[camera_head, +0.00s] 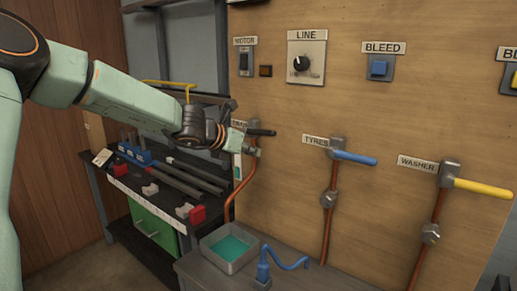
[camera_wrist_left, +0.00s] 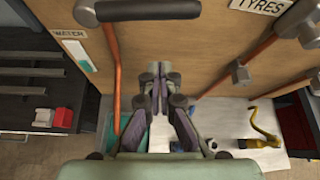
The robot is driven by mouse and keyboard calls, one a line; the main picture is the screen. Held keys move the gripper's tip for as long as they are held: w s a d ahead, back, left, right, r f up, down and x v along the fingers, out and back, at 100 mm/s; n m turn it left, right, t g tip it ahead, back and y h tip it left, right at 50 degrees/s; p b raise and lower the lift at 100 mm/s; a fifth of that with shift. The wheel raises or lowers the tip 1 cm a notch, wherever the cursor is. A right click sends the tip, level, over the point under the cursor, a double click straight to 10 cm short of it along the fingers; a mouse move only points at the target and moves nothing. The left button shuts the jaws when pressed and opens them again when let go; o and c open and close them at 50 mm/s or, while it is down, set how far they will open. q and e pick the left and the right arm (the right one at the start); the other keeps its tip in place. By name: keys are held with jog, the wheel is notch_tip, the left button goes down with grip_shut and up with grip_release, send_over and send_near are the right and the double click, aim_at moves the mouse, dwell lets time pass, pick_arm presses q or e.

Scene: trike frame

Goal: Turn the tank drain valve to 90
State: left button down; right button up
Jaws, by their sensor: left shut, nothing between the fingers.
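The drain valve has a black lever (camera_head: 262,132), pointing right from its fitting on the wooden panel. Its label (camera_head: 239,124) is partly hidden by my left gripper. In the left wrist view the lever (camera_wrist_left: 148,10) lies level across the top, with a copper pipe running down from its left end. My left gripper (camera_head: 254,152) is at the panel, just below the lever in the head view. In the left wrist view its fingers (camera_wrist_left: 159,76) are together and empty, apart from the lever in the picture. My right gripper is not in view.
The blue tyres lever (camera_head: 354,158) and yellow washer lever (camera_head: 484,189) are on the panel to the right. A dark workbench (camera_head: 120,180) with parts is at left.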

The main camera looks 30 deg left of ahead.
aim_at(258, 132)
pick_arm(q)
jog(key=w+r+p, duration=0.1)
jog(key=w+p, duration=0.1)
jog(key=w+r+p, duration=0.1)
jog(key=p, duration=0.1)
jog(key=shift+w+r, duration=0.35)
dwell(0.8)
